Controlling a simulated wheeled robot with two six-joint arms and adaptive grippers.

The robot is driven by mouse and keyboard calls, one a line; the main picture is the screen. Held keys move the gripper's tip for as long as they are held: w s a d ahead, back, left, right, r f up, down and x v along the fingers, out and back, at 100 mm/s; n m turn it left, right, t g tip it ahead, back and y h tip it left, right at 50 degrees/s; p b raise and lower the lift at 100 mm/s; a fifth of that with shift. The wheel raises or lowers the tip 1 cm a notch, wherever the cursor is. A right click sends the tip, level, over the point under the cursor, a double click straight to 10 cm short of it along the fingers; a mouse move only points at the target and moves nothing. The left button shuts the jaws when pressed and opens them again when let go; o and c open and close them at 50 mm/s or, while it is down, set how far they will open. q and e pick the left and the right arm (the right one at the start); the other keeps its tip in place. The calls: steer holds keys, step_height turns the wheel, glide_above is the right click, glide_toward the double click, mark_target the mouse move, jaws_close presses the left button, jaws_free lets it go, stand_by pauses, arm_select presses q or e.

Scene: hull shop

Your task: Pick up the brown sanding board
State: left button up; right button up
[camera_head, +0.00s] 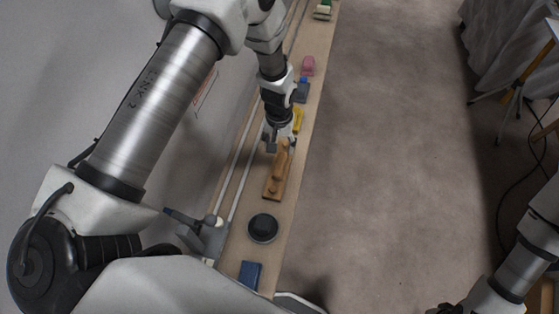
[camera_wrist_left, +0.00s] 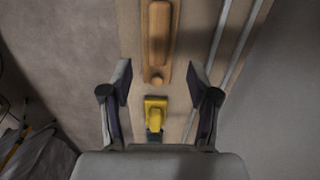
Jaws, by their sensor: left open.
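The brown sanding board (camera_head: 274,186) is a long wooden board with a raised handle and a round knob, lying on the narrow plank shelf. In the left wrist view the board (camera_wrist_left: 158,72) lies at top centre, ahead of the fingers. My left gripper (camera_head: 280,142) is over the shelf at the board's far end and partly covers that end.
A yellow tool (camera_head: 298,118) lies just beyond the board; it also shows in the wrist view (camera_wrist_left: 155,112). A black round object (camera_head: 263,228), a blue block (camera_head: 250,274) and a grey tool (camera_head: 208,238) are nearer. A pink item (camera_head: 308,66) is farther. Floor right of the shelf is clear.

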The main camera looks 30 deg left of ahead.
mark_target(280, 164)
arm_select(q)
steer(key=shift+s+d+f+b, duration=0.15)
steer(key=shift+d+f+b, duration=0.1)
steer(key=shift+f+b, duration=0.2)
steer(key=shift+s+d+f+b, duration=0.15)
steer(key=shift+d+f+b, duration=0.05)
steer(key=shift+f+b, duration=0.25)
steer(key=f, duration=0.3)
steer(key=shift+w+a+f, duration=0.15)
steer(key=shift+w+a, duration=0.25)
steer(key=f, duration=0.2)
steer(key=f+p, duration=0.1)
steer(key=f, duration=0.1)
steer(key=shift+s+d+f, duration=0.1)
steer(key=shift+s+f, duration=0.1)
steer(key=shift+f, duration=0.15)
steer(key=shift+w+f, duration=0.1)
steer(key=shift+f, duration=0.1)
steer(key=shift+r, duration=0.1)
jaws_close()
arm_select(e)
steer(key=shift+s+f, duration=0.15)
steer(key=shift+f, duration=0.75)
